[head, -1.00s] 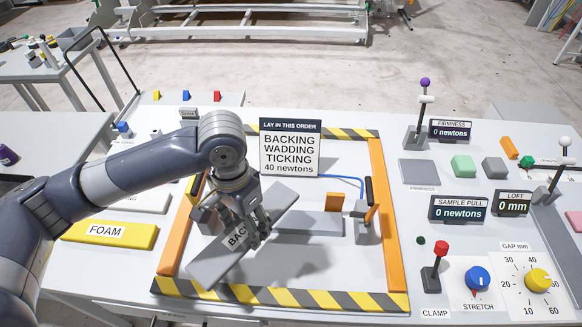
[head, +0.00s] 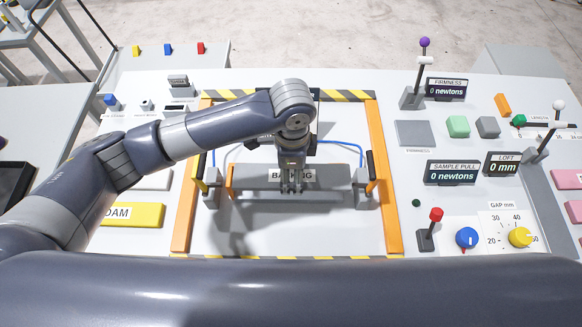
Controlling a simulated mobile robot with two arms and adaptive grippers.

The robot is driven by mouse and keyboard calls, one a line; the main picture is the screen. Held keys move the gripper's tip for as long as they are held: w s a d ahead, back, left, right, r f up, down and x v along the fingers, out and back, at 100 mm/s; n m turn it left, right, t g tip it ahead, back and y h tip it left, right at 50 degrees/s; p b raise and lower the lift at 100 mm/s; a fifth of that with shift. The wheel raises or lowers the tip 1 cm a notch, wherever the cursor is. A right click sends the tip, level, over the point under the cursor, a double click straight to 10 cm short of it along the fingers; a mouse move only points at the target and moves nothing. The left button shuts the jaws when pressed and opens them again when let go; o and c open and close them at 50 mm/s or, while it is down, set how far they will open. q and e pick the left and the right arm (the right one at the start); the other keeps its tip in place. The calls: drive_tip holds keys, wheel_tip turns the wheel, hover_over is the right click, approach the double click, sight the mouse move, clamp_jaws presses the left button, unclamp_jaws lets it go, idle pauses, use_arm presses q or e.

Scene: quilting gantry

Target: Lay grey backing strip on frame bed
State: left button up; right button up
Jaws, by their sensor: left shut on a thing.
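The grey backing strip (head: 325,181), with a partly hidden BACKING label, lies level and lengthwise over the middle of the frame bed (head: 305,215), between the two side clamps. My left gripper (head: 291,190) points straight down and is shut on the strip near its middle. The gripper covers part of the label. A shadow falls around the strip; I cannot tell whether it touches the bed. My right gripper is out of view.
Clamps with black-handled levers stand left (head: 211,187) and right (head: 363,187) of the strip, inside the orange side rails (head: 385,195). The yellow foam block (head: 135,214) lies to the left. A red-knobbed clamp lever (head: 432,225) stands to the right. A dark link of mine crosses the bottom.

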use_arm(q)
drive_tip(key=shift+w+r+p, duration=0.1)
drive_tip(key=shift+p, duration=0.3)
drive_tip(key=shift+f, duration=0.3)
drive_tip(key=shift+f+b, duration=0.4)
drive_tip(key=shift+f, duration=0.5)
wheel_tip(320, 180, down, 3)
drive_tip(key=shift+f+b, duration=0.2)
drive_tip(key=shift+b, duration=0.5)
drive_tip(key=shift+f+b, duration=0.35)
drive_tip(key=shift+f, duration=1.2)
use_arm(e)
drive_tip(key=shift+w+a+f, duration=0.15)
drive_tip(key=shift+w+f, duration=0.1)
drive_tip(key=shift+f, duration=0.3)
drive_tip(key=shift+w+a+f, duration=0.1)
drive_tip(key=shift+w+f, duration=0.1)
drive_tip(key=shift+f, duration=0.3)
use_arm(q)
drive_tip(key=shift+w+a, duration=0.6)
drive_tip(key=shift+a, duration=0.15)
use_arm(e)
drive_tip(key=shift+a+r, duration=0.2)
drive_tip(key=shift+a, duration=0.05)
use_arm(q)
drive_tip(key=o, duration=1.1)
